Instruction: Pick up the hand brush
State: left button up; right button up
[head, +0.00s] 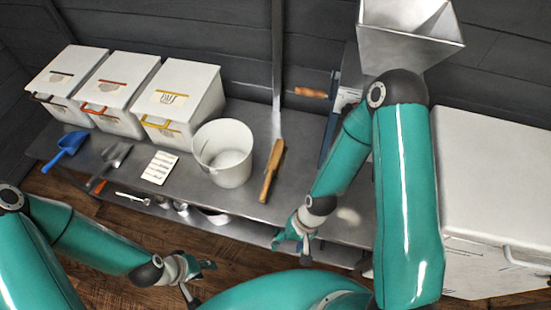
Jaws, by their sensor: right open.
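The hand brush (270,172), long and wooden brown, lies on the grey metal bench just right of the white bucket. Its narrow end points toward the bench's front edge. My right gripper (290,248) is open and empty, near the front edge of the bench, below and right of the brush and apart from it. My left gripper (199,281) is low in front of the bench over the wooden floor, well away from the brush. Its fingers look spread with nothing between them.
The white bucket (223,154) stands close left of the brush. Further left are white lidded bins (180,98), a label card (159,167), a grey scoop (110,164) and a blue scoop (66,149). A hopper mill (408,36) stands behind my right arm. A white chest (490,170) is at right.

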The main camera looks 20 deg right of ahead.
jog(key=w+d+b, duration=0.1)
jog(key=w, duration=0.2)
jog(key=w+d+m+g+b, duration=0.1)
jog(key=w, duration=0.2)
jog(key=w+d+g+h+b, duration=0.1)
jog(key=w, duration=0.2)
jog(key=shift+d+m, duration=0.1)
jog(key=shift+m, duration=0.3)
jog(key=w+d+r+m+h+b, duration=0.1)
jog(key=w+d+r+h+b, duration=0.15)
jog(key=w+b, duration=0.45)
notch_tip(320, 180, up, 10)
jog(key=t+b, duration=0.3)
jog(key=b, duration=0.3)
send_over(273, 164)
jog(key=shift+m+h, duration=0.3)
jog(key=shift+h, duration=0.05)
notch_tip(273, 164, down, 16)
jog(key=shift+s+f+b, duration=0.1)
jog(key=shift+f+b, duration=0.05)
jog(key=shift+b, duration=1)
grip_shut()
